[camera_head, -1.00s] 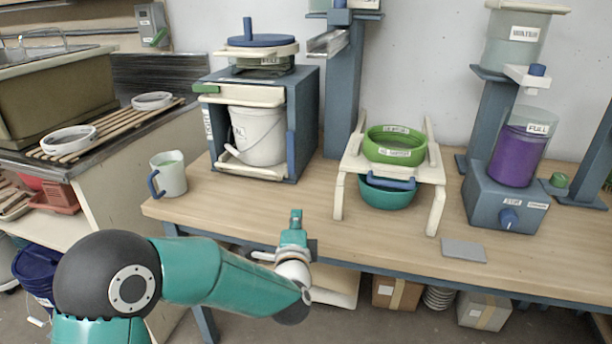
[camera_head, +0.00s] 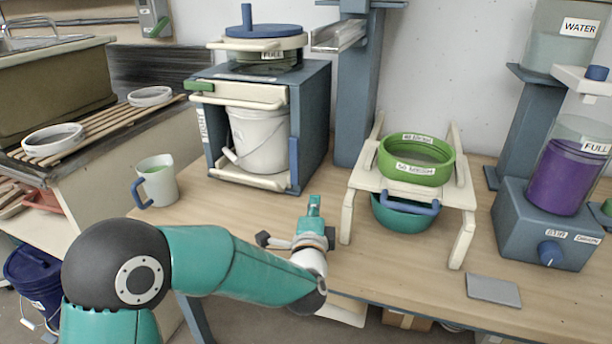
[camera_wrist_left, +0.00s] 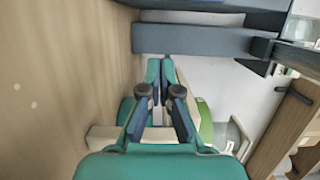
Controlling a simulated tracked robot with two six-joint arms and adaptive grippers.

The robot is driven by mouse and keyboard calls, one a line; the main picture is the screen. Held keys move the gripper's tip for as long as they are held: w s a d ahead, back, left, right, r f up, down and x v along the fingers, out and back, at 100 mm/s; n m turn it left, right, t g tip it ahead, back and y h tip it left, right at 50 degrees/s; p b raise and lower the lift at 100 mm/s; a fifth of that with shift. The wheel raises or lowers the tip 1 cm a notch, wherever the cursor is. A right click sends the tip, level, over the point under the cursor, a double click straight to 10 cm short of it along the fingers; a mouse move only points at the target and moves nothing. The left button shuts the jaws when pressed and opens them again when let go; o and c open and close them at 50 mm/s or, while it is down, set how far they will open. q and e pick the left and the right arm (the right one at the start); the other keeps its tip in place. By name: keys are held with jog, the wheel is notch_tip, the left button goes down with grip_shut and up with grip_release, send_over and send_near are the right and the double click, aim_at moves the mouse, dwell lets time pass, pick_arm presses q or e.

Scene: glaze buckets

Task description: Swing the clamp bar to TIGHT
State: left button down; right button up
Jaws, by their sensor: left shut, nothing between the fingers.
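The clamp bar (camera_head: 245,94) is a cream bar with a green grip (camera_head: 199,86) at its left end. It lies roughly level across the upper front of the blue-grey press frame (camera_head: 310,110), above the white bucket (camera_head: 258,140). A label on the frame's left edge appears to read TIGHT. My left gripper (camera_head: 314,203) is over the table, in front and to the right of the frame, apart from the bar. In the left wrist view its fingers (camera_wrist_left: 160,65) are together and empty. I cannot pick out the bar there. My right gripper is out of view.
A mug (camera_head: 158,182) stands left of the frame. A cream stand (camera_head: 462,195) with a green sieve (camera_head: 416,160) and a teal bowl (camera_head: 402,217) is right of my gripper. A blue post (camera_head: 356,90) rises behind. The table between mug and gripper is clear.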

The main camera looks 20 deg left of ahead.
aim_at(294, 162)
pick_arm(q)
jog(key=shift+w+d, duration=0.1)
jog(key=shift+d, duration=0.05)
jog(key=shift+w, duration=0.6)
jog(key=x, duration=0.9)
jog(key=a, duration=0.3)
jog(key=shift+s, duration=0.15)
jog(key=shift+a+b, duration=0.3)
jog(key=shift+a, duration=0.25)
